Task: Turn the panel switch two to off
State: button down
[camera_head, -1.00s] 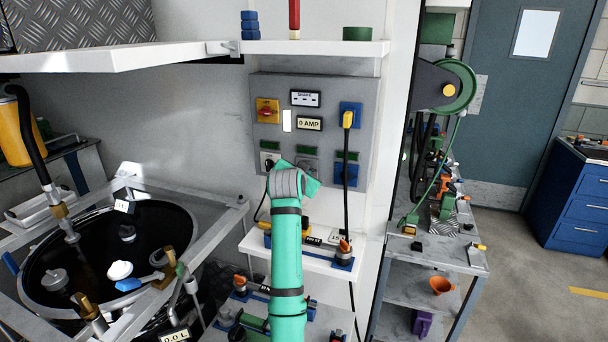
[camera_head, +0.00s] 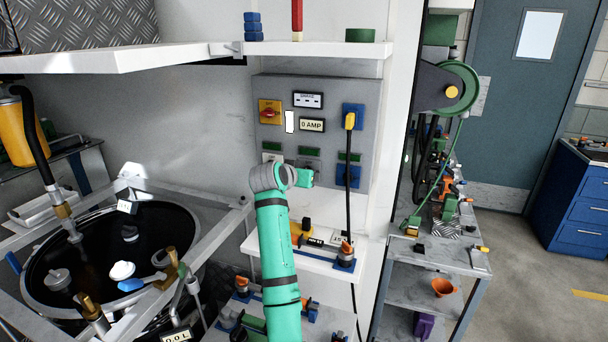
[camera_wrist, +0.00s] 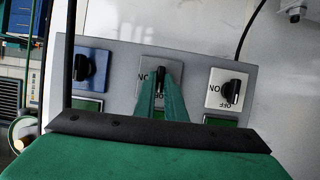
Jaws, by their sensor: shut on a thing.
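The grey switch panel (camera_head: 335,95) hangs on the white wall, with three rotary switches along its bottom row. My gripper (camera_wrist: 161,82) is shut on this knob in the wrist view, where the panel appears upside down. The fingers hide part of the plate and its OFF lettering. The knob looks roughly vertical. The neighbouring light switch (camera_wrist: 232,91) has ON and OFF lettering, and the other is blue (camera_wrist: 84,68).
Above the switches are a red-and-yellow switch (camera_head: 270,112), a 0 AMP label (camera_head: 311,125) and a yellow plug (camera_head: 350,121) with a hanging black cable. A small shelf (camera_head: 290,262) with several items lies below the panel. An open tank (camera_head: 100,270) stands left.

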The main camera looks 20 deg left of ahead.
jog(key=shift+r, duration=0.15)
jog(key=c, duration=1.8)
grip_release()
jog(key=v, duration=1)
jog(key=shift+s, duration=0.4)
